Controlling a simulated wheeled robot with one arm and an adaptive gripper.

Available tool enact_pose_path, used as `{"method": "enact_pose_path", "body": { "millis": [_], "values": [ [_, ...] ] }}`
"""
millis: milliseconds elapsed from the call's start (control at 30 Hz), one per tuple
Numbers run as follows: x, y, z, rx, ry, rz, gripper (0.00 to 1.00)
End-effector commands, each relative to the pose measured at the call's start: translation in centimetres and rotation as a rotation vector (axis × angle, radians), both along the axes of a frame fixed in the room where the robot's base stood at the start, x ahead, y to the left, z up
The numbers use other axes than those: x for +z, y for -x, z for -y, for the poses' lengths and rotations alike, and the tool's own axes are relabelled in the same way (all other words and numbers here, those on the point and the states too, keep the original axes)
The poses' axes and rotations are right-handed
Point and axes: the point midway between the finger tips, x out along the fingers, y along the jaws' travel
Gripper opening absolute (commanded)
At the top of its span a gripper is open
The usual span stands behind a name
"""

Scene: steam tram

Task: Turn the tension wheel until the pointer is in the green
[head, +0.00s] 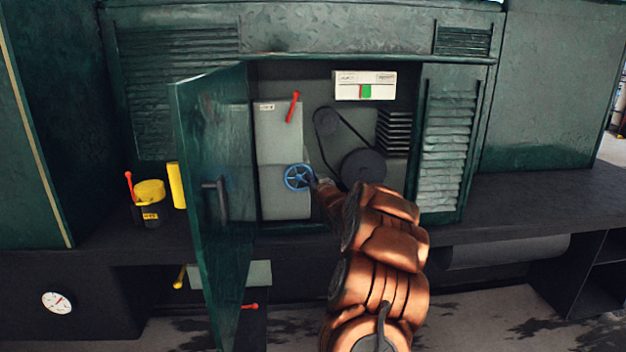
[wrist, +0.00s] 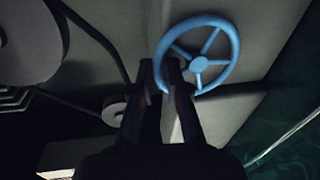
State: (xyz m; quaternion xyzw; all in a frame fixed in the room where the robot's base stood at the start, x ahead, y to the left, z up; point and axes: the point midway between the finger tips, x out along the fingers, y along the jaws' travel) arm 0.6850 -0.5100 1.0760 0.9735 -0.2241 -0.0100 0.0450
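The blue spoked tension wheel (head: 298,177) is on the grey panel inside the open cabinet; it also shows in the wrist view (wrist: 199,63). My gripper (head: 315,181) is at the wheel's right side in the head view. In the wrist view my gripper's two fingers (wrist: 159,68) are close together, with the wheel's rim running between their tips. They look shut on the rim. The white gauge (head: 345,88) at the cabinet's top has a green patch (head: 366,91). The pointer is too small to tell apart from the patch's left edge.
The green cabinet door (head: 215,140) stands open on the left. A red lever (head: 293,106) is above the wheel. A belt runs to a dark pulley (head: 363,166) right of the wheel, near my arm. A yellow-topped pot (head: 150,192) stands on the ledge outside the door.

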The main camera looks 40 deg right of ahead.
Motion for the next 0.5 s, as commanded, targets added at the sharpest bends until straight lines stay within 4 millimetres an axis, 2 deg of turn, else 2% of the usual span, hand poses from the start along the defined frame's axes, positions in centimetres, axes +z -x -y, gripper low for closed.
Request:
{"method": "enact_pose_path", "body": {
  "millis": [33,100,500],
  "values": [
    [-0.01,0.01,0.01,0.0,0.0,0.0,0.06],
    [-0.02,0.02,0.02,0.0,0.0,0.0,0.0],
    [-0.36,0.0,-0.01,0.0,-0.045,0.031,0.0]
  ]
}}
